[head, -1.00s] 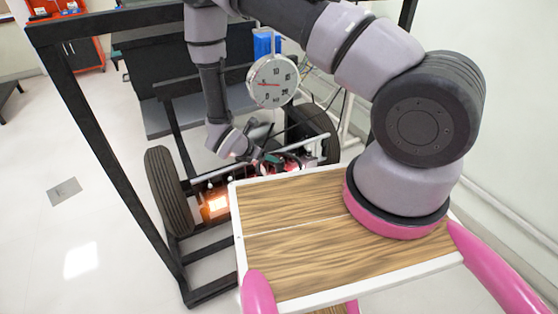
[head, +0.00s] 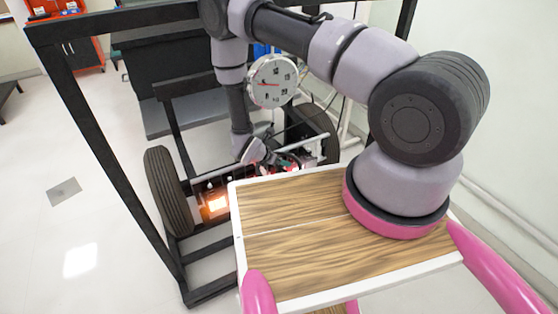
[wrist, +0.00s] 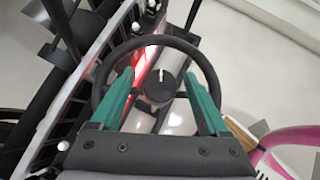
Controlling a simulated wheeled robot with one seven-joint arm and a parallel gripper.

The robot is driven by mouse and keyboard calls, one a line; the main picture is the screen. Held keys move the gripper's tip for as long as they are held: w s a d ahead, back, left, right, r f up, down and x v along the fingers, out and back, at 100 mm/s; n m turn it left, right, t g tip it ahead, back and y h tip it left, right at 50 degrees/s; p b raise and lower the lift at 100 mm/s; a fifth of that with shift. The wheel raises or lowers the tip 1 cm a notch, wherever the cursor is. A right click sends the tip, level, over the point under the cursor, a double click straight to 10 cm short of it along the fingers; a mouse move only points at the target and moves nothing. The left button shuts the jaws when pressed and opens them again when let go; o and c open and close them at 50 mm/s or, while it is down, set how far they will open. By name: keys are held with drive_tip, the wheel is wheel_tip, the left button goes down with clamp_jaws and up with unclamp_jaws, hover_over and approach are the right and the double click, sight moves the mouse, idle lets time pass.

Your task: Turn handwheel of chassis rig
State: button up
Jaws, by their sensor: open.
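The handwheel (wrist: 210,75) shows in the wrist view as a dark ring with a black hub (wrist: 161,86) that carries a white mark. My gripper (wrist: 160,82) is open, with its two green fingers apart. The fingers reach over the wheel's opening, one on each side of the hub, inside the ring's outline in the picture. I cannot tell whether they touch the rim. In the head view my gripper is low at the chassis rig (head: 183,215), mostly hidden behind my arm and the wooden top, and the handwheel cannot be made out.
A round dial gauge (head: 272,81) stands above the rig. A black frame post (head: 110,160) and a tyre (head: 168,190) are at the left. An orange lamp (head: 215,205) glows low on the rig. A wooden top (head: 290,250) with a white edge lies in front.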

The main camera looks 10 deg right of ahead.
clamp_jaws()
idle(1.4)
